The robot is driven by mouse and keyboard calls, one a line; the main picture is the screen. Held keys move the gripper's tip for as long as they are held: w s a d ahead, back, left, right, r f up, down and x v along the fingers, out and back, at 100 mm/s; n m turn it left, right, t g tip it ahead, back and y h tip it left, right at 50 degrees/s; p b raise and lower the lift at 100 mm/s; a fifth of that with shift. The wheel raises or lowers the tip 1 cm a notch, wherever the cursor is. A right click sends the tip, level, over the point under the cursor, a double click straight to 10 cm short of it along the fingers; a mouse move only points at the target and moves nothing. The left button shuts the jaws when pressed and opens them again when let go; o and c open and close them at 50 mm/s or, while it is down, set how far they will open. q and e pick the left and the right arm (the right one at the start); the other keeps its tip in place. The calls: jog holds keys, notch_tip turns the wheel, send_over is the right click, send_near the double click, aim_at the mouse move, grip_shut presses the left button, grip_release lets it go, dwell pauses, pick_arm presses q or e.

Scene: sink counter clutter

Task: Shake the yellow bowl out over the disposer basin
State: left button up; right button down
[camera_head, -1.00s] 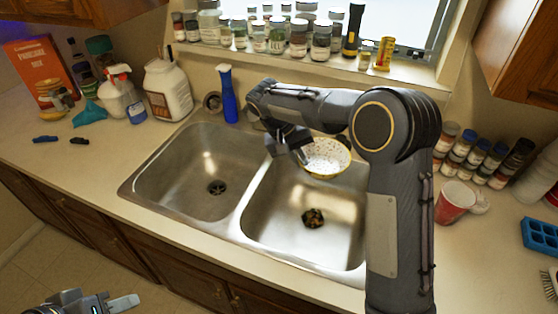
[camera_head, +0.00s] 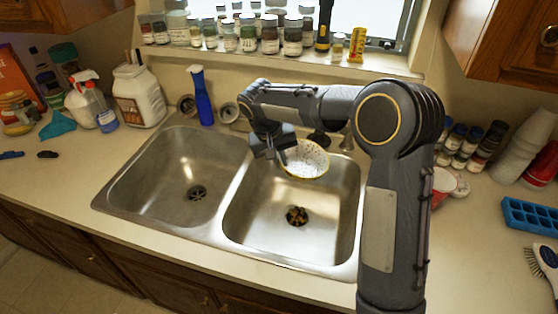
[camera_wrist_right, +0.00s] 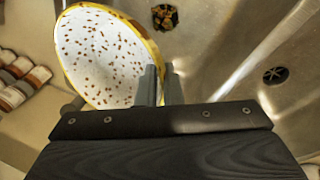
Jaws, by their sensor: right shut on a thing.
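My right gripper (camera_head: 284,152) is shut on the rim of the yellow bowl (camera_head: 308,162), which also shows in the right wrist view (camera_wrist_right: 105,55). The bowl has a yellow rim and a white inside with many small brown specks. It is held tilted above the back part of the right basin (camera_head: 262,225), its inside partly facing my head. This basin's drain (camera_head: 297,215) holds dark and yellowish scraps, also visible in the right wrist view (camera_wrist_right: 165,17). The gripper's fingers (camera_wrist_right: 161,85) pinch the bowl's edge. My left gripper is out of view.
The left basin (camera_head: 160,170) is empty, with a bare drain. A blue bottle (camera_head: 203,98) stands behind the sink. Spice jars (camera_head: 470,145), a red-and-white cup (camera_head: 443,185) and a blue tray (camera_head: 530,216) are at the right. My right arm hides part of the right counter.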

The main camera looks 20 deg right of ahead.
jog(key=shift+s+d+f+t+y+b, duration=0.15)
jog(key=shift+f+t+y+b, duration=0.15)
jog(key=shift+b, duration=0.5)
jog(key=shift+s+d+f+t+y+b, duration=0.15)
jog(key=shift+f+b, duration=0.25)
jog(key=shift+b, duration=0.4)
jog(key=shift+s+d+r+m+t+y+b, duration=0.25)
jog(key=shift+t+y+b, duration=0.4)
jog(key=shift+b, duration=0.8)
jog(key=shift+s+d+r+m+t+y+b, duration=0.1)
jog(key=shift+s+d+r+t+y+b, duration=0.35)
jog(key=shift+b, duration=1)
jog(key=shift+s+d+r+t+y+b, duration=0.2)
jog(key=shift+d+r+t+y+b, duration=0.45)
jog(key=shift+b, duration=0.7)
jog(key=shift+s+d+r+t+y+b, duration=0.15)
jog(key=shift+t+y+b, duration=0.25)
jog(key=shift+y+b, duration=0.7)
jog(key=shift+s+d+r+m+t+y+b, duration=0.15)
jog(key=shift+s+d+r+t+y+b, duration=0.3)
jog(key=shift+b, duration=1.35)
jog(key=shift+s+d+r+m+t+y+b, duration=0.15)
jog(key=shift+t+y+b, duration=0.45)
jog(key=shift+b, duration=1.2)
jog(key=shift+d, duration=0.1)
